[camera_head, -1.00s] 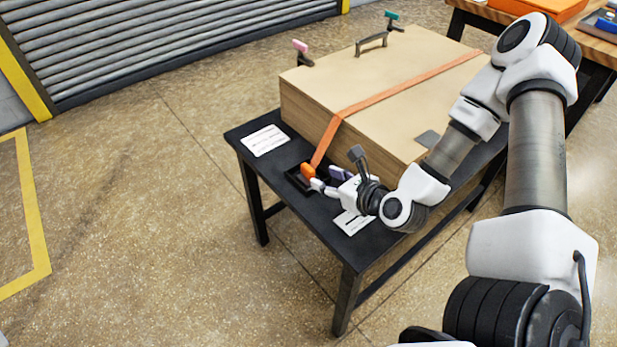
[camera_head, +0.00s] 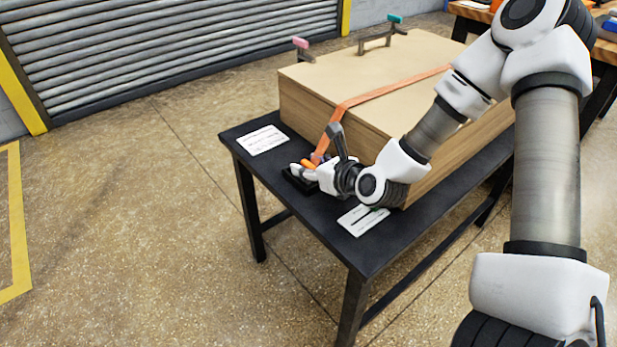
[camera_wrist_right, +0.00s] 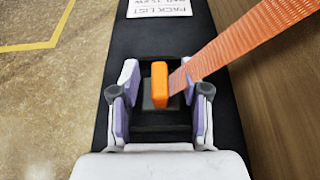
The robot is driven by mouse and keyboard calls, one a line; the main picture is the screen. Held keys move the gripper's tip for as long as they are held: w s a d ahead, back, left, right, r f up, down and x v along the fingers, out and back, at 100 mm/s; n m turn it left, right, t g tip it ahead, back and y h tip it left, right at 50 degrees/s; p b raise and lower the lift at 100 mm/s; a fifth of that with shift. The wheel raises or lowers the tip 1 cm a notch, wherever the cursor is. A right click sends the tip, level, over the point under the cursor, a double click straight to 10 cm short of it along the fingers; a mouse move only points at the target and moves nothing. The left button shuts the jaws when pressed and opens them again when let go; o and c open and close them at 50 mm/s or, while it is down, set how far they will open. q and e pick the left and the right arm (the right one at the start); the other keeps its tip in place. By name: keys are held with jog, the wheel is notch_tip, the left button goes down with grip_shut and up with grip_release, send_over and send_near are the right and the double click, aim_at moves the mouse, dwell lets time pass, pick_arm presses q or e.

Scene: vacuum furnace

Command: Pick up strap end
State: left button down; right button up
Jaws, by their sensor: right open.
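The orange strap (camera_head: 385,93) runs over the top of the wooden crate (camera_head: 310,98) and down its near side. Its orange end (camera_wrist_right: 159,84) stands upright at a small black holder (camera_wrist_right: 154,128) on the dark table. My right gripper (camera_head: 306,169) is at the strap end. In the wrist view my right gripper (camera_wrist_right: 160,95) is open, with one finger on each side of the strap end and visible gaps to both. The strap band (camera_wrist_right: 240,50) leads from the end to the upper right. My left gripper is not in view.
A white printed card (camera_head: 263,140) lies on the black table (camera_head: 240,132) left of the holder, and another (camera_head: 363,219) lies to the right. The crate wall stands close beside the gripper. A pink-topped post (camera_head: 303,48) is behind the crate.

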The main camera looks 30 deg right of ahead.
grip_shut()
jog(key=shift+r, duration=0.1)
